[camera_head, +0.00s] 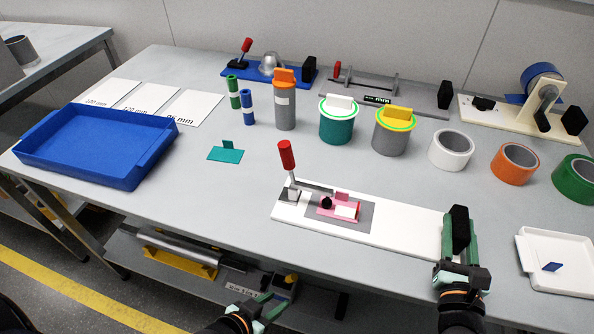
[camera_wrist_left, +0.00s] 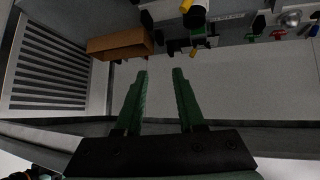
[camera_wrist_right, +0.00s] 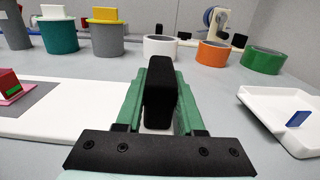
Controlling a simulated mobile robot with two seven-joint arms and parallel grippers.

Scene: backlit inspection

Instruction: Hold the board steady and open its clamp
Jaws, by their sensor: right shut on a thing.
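The white board (camera_head: 400,229) lies on the table near its front edge. At its left end a toggle clamp with a red handle (camera_head: 286,155) stands up, its arm reaching over a pink piece (camera_head: 341,197) on a grey pad (camera_head: 318,222). A black block (camera_head: 459,228) stands at the board's right end. My right gripper (camera_head: 458,252) is shut on this black block; the right wrist view shows the block (camera_wrist_right: 159,85) between the fingers. My left gripper (camera_head: 262,303) is open and empty, low in front of the table edge; its spread fingers show in the left wrist view (camera_wrist_left: 160,85).
A blue tray (camera_head: 52,165) is at the left, a teal plate (camera_head: 225,155) nearer the middle. Lidded canisters (camera_head: 336,129) and tape rolls (camera_head: 451,150) stand behind the board. A white tray (camera_head: 541,234) lies close to my right gripper.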

